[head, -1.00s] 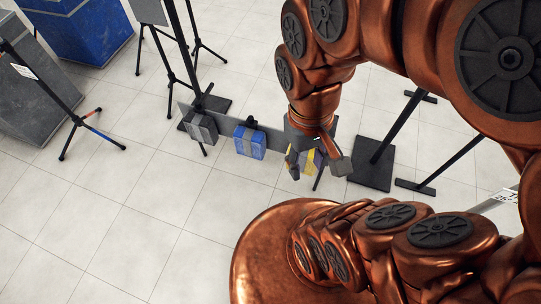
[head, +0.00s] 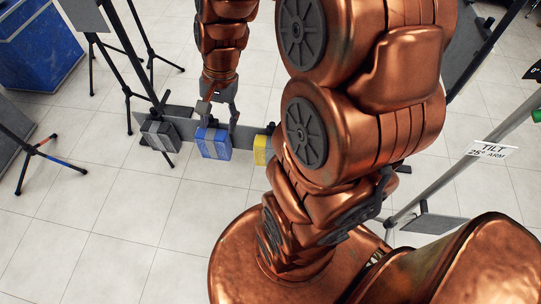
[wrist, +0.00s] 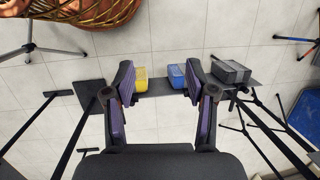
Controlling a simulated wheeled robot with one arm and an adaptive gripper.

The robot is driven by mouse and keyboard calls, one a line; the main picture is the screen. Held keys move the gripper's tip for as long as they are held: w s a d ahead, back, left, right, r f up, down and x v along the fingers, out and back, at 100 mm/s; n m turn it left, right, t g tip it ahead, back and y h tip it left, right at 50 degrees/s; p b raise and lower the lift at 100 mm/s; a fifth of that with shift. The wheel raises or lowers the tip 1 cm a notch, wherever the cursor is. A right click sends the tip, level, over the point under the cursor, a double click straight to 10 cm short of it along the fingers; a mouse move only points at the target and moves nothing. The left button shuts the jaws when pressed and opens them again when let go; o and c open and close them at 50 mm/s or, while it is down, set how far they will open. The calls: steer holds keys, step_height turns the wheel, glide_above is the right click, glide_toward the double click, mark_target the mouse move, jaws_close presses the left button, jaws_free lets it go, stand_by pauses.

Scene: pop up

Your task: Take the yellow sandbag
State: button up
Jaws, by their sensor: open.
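The yellow sandbag (head: 262,149) hangs at the right of a row of bags on a grey bar in the head view, its right side hidden by my arm. In the wrist view the yellow sandbag (wrist: 142,80) shows between my fingers, close to the left one. A blue sandbag (head: 213,143) hangs left of it; in the wrist view it (wrist: 176,76) is partly behind my right finger. My gripper (head: 220,116) is open and empty, pointing down near the blue bag in the head view. It also shows in the wrist view (wrist: 158,72).
A grey sandbag (head: 160,134) hangs at the left of the bar (head: 184,127). Black stands and tripods (head: 37,150) stand behind and left. A blue box (head: 40,48) stands at the back left. A pole with a "TILT" sign (head: 490,151) is at right. The tiled floor in front is clear.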

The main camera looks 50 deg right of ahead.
steer(key=w+d+f+m+b, duration=0.2)
steer(key=w+d+f+m, duration=0.2)
steer(key=d+f, duration=0.15)
steer(key=m+t+b, duration=0.4)
steer(key=m+b, duration=0.4)
steer(key=m, duration=0.6)
glide_above(273, 124)
steer(key=s+d, duration=0.1)
steer(key=s, duration=0.1)
step_height(273, 124, down, 22)
steer(key=r, duration=0.1)
steer(key=shift+d+x, duration=0.1)
steer(key=shift+x, duration=1.8)
steer(key=shift+d+x, duration=0.15)
steer(key=shift+x, duration=1.75)
steer(key=shift+s+f, duration=0.1)
steer(key=shift+s, duration=0.05)
jaws_close()
